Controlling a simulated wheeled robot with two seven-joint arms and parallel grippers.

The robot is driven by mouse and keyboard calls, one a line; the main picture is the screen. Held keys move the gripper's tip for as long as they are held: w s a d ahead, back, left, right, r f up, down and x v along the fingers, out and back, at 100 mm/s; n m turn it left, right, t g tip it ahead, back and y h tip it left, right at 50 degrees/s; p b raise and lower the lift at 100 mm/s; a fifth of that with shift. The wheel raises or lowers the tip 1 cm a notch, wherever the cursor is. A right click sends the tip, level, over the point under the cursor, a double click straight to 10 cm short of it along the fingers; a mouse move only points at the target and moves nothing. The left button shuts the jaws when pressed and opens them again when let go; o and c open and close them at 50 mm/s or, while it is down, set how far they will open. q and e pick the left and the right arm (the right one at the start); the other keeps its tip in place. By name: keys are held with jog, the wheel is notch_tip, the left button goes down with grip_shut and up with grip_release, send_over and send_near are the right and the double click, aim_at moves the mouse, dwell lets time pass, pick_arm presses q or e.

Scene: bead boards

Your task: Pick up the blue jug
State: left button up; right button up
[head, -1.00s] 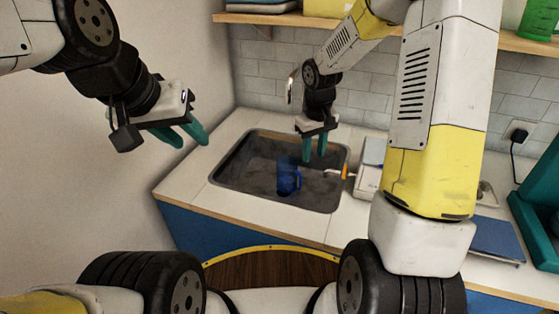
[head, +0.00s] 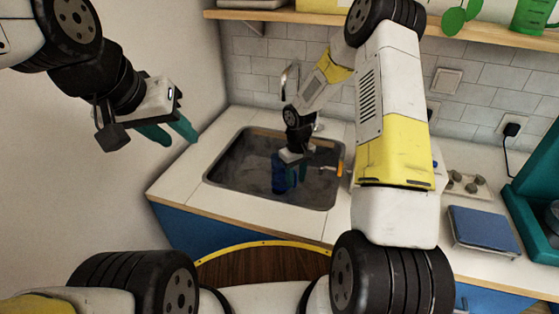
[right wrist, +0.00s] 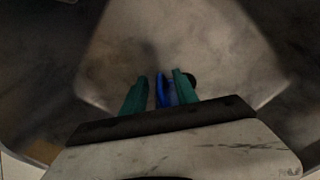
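The blue jug (head: 278,178) stands in the sink (head: 227,181), partly hidden by my right gripper. My right gripper (head: 297,172) is down in the sink, right beside the jug. In the right wrist view my right gripper (right wrist: 159,85) has its two green fingers apart. Blue parts of the jug (right wrist: 163,92) show between them, with gaps visible, and I see no clear grip on it. My left gripper (head: 170,133) is open and empty, in the air left of the sink.
A faucet (head: 290,85) rises behind the sink. An orange-tipped item (head: 340,168) is at the sink's right edge. A blue-topped scale (head: 483,227) and a teal appliance (head: 535,190) stand on the right counter. A shelf (head: 400,27) runs above.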

grip_shut()
dwell(1.4)
